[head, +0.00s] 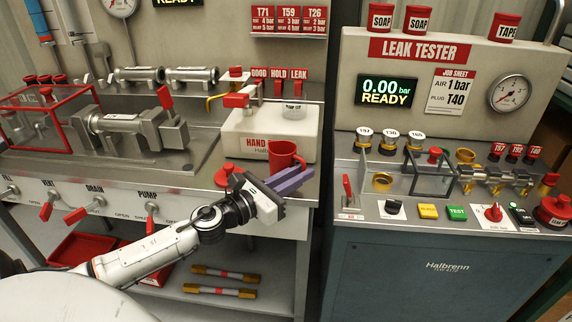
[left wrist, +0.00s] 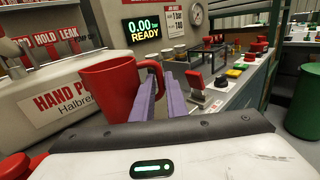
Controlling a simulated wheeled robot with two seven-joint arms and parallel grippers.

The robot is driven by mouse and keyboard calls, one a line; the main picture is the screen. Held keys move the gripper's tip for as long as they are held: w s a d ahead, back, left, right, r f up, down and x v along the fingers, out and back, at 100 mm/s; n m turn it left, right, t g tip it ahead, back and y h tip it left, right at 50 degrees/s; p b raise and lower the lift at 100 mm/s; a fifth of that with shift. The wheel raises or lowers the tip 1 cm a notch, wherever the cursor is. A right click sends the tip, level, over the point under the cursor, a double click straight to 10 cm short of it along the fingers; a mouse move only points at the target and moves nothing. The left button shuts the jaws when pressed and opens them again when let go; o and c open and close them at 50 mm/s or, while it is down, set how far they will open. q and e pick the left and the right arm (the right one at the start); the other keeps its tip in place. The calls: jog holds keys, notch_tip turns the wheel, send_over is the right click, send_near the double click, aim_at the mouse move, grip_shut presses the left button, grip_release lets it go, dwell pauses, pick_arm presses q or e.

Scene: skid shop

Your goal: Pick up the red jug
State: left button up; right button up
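The red jug (head: 283,154) stands upright at the bench's right end, in front of the hand pump box. In the left wrist view the red jug (left wrist: 108,92) is close on the left, its handle pointing right. My left gripper (head: 307,173) has purple fingers and reaches in from the front, by the jug's handle side. In the left wrist view the left gripper's fingers (left wrist: 162,82) are apart with a narrow gap, and the handle is at their tips. I cannot tell whether they touch it. The right gripper is not in view.
The hand pump box (head: 250,130) stands behind the jug. A red knobbed part (head: 226,175) is on the bench left of the jug. The leak tester (head: 440,90) stands across a gap at right, with a red lever (head: 348,190) on its near left corner.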

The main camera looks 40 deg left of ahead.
pick_arm(q)
jog(key=w, duration=0.2)
jog(key=w+p, duration=0.1)
jog(key=w, duration=0.1)
jog(key=shift+d+r, duration=0.35)
jog(key=shift+w+d+f, duration=0.1)
jog(key=shift+w+d, duration=0.05)
jog(key=shift+w, duration=0.45)
grip_shut()
jog(key=shift+r, duration=0.2)
